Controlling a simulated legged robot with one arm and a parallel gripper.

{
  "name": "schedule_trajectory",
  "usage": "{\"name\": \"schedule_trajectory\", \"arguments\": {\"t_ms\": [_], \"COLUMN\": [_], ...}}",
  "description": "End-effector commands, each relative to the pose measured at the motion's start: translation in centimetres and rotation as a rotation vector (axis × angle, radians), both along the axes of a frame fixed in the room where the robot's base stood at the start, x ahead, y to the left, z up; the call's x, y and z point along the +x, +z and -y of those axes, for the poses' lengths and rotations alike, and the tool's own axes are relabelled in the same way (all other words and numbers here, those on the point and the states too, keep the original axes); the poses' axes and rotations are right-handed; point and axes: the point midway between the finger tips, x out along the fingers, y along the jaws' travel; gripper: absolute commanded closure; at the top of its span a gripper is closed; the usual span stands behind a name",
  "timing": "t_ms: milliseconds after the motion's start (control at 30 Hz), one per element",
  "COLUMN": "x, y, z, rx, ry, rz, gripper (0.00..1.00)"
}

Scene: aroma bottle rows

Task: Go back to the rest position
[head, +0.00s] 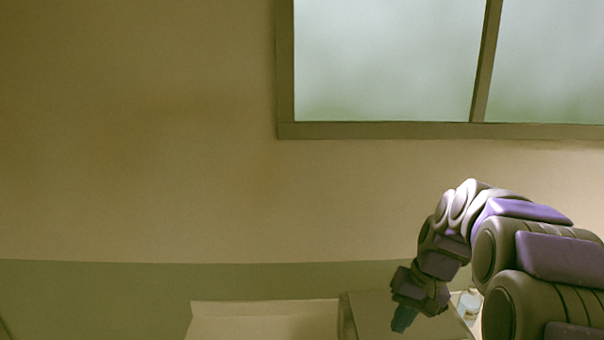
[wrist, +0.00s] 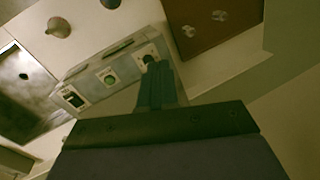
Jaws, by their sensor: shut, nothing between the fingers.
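My gripper (head: 404,322) hangs fingers down at the lower right of the head view, at the end of my bent arm, in front of a pale box-like surface (head: 368,314). In the wrist view its dark fingers (wrist: 157,84) are together, with nothing seen between them. I cannot tell whether the fingers touch the rack. A small pale bottle (head: 470,303) shows beside my arm in the head view.
The wrist view shows a brown board (wrist: 207,38) with two small round items, a dark tray (wrist: 22,92) at left, and a grey cone-like item (wrist: 58,27) at top left. In the head view, a window (head: 390,60) and bare wall stand behind; a pale surface (head: 262,310) lies below.

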Motion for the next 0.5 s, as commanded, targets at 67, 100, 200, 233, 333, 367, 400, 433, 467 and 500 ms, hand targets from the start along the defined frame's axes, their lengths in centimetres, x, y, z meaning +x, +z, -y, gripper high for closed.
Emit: {"name": "schedule_trajectory", "arguments": {"t_ms": [67, 100, 200, 233, 333, 367, 400, 433, 467, 500], "x": [-2.6, -3.8, -7.0, -7.9, -11.3, -12.3, -13.6, -14.6, -15.6, -17.0], "y": [-0.6, -0.8, -1.6, -1.8, -2.8, -3.2, -3.6, -3.9, -4.4, -4.9], "z": [-1.4, -2.0, -3.3, -3.6, -4.6, -4.9, -5.2, -5.4, -5.6, -5.8], "rx": [-0.02, -0.031, -0.057, -0.065, -0.094, -0.101, -0.114, -0.123, -0.131, -0.143], "ry": [0.017, 0.026, 0.046, 0.052, 0.073, 0.079, 0.088, 0.093, 0.099, 0.107], "rz": [-0.013, -0.019, -0.038, -0.044, -0.062, -0.069, -0.074, -0.075, -0.081, -0.087], "gripper": [1.0, 1.0, 1.0, 1.0, 1.0, 1.0, 1.0, 1.0, 1.0, 1.0]}}
